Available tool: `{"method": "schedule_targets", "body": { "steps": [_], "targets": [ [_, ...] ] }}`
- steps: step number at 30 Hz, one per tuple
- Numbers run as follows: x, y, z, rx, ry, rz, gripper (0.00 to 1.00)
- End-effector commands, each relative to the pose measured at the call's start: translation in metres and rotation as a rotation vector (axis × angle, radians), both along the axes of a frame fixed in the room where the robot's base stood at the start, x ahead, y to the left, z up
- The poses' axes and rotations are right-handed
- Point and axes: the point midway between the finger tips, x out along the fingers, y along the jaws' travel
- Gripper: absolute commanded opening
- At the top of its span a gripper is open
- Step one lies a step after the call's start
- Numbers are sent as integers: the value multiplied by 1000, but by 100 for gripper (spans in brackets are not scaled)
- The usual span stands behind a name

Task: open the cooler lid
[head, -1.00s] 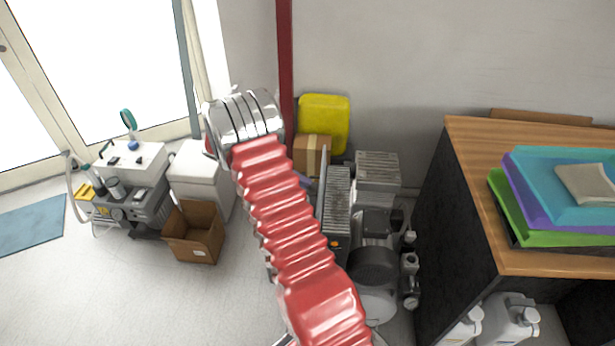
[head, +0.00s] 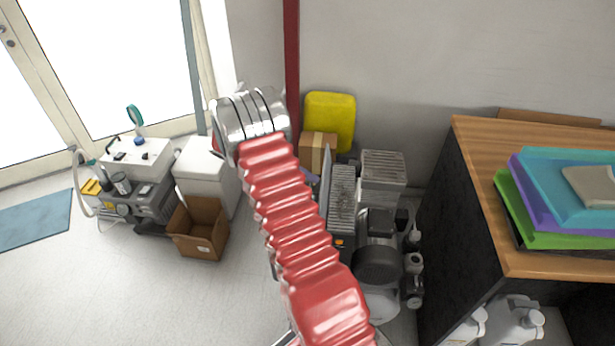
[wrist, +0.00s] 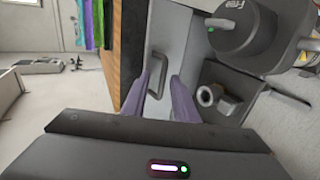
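A white box with a flat, closed top (head: 205,160) stands by the wall left of my arm in the head view. It looks like the cooler, but I cannot be sure. Beyond the fingertips is a pale grey panel with a grey bar handle (wrist: 158,74). The handle lies close to the left fingertip; I cannot tell whether they touch. In the head view, my red arm and silver joint hide most of the gripper.
Finned grey compressors (head: 380,170) stand right of my arm, beside a wooden-topped desk (head: 480,175). An open cardboard box (head: 198,230) is before the white box. A dental cart (head: 135,190) is further left. A machine with a round knob (wrist: 235,30) is close in the wrist view.

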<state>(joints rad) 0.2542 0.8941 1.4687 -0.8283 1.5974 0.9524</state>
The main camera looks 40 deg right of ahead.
Motion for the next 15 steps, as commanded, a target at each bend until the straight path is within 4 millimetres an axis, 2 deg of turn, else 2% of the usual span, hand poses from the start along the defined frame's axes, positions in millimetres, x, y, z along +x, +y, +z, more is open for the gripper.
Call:
{"method": "schedule_targets", "body": {
  "steps": [8,15],
  "targets": [
    [13,10,8,-2,-1,2,26],
    [39,34,25,-1,-3,3,26]
  ]
}}
